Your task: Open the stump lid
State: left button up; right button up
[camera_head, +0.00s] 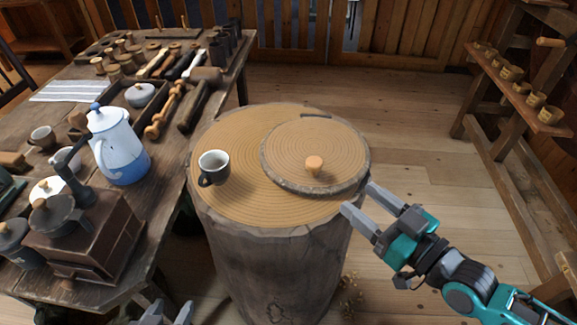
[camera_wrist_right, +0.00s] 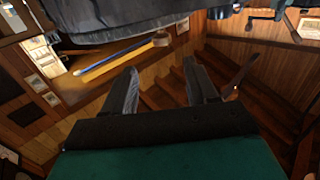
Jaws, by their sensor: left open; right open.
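The stump (camera_head: 232,200) stands upright at the centre of the head view, with a pale ringed top. Its round lid (camera_head: 290,140) has a bark edge and a small wooden knob (camera_head: 314,164). The lid lies flat on the right part of the top. A dark slot (camera_head: 315,116) shows at its back edge. My right gripper (camera_head: 358,197) is open and empty beside the lid's front right edge; whether it touches cannot be told. Its open fingers also show in the right wrist view (camera_wrist_right: 162,85). My left gripper (camera_head: 168,313) is open at the bottom edge, partly cut off.
The table (camera_head: 215,92) on the left holds a blue-white pot (camera_head: 118,146), a coffee grinder (camera_head: 85,235) and several turned wooden pieces. A shelf (camera_head: 520,95) stands right. Floor between is mostly clear.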

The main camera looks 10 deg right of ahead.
aim_at(320, 165)
jog(key=x, duration=1.3)
jog(key=shift+a+r, duration=0.2)
jog(key=shift+r, duration=0.05)
grip_shut()
